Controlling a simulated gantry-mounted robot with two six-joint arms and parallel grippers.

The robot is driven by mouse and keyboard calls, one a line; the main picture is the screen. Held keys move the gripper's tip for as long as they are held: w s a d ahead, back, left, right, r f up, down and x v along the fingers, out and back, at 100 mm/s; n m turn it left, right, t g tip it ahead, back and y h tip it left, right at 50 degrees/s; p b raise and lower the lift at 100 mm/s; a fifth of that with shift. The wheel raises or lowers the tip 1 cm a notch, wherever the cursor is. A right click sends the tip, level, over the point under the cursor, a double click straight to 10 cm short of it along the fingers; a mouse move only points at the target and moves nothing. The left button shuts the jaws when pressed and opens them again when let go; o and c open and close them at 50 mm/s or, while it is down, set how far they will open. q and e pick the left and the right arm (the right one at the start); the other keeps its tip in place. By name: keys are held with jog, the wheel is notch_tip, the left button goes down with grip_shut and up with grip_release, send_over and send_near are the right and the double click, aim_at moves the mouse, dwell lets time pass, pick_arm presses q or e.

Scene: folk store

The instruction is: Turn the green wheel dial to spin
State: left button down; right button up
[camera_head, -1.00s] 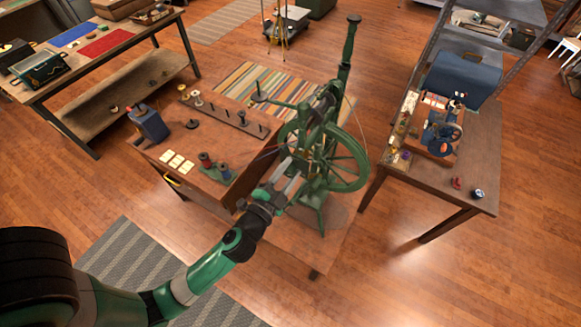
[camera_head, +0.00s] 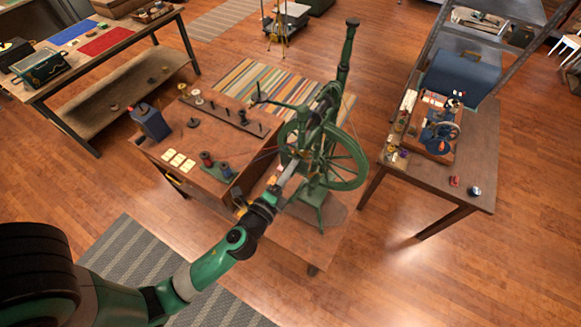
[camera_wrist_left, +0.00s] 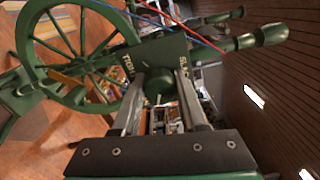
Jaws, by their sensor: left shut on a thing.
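The green spinning wheel (camera_head: 343,158) stands upright on a low wooden platform. In the left wrist view its large spoked wheel (camera_wrist_left: 75,45) is at the upper left. A green round dial (camera_wrist_left: 158,84) sits on a green plate (camera_wrist_left: 160,55) lettered on both sides, apparently "TIGHT" and "SLACK". My left gripper (camera_head: 291,170) reaches the near side of the machine. In the left wrist view its two fingers (camera_wrist_left: 165,88) are shut on the dial, one on each side. In the head view the gripper and machine parts hide the dial. My right gripper is not in view.
A wooden bench (camera_head: 205,165) with spools, cards and a blue box (camera_head: 150,122) stands left of the wheel. A table (camera_head: 462,185) with a small blue machine (camera_head: 440,135) stands at the right. Open floor (camera_head: 400,285) lies in front.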

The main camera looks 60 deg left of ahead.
pick_arm(q)
jog(key=shift+m, duration=0.6)
jog(key=shift+c, duration=2.2)
grip_release()
jog(key=b+v, duration=0.3)
jog(key=v, duration=0.8)
jog(key=shift+s+b, duration=0.3)
jog(key=shift+s, duration=0.05)
jog(key=shift+d, duration=0.15)
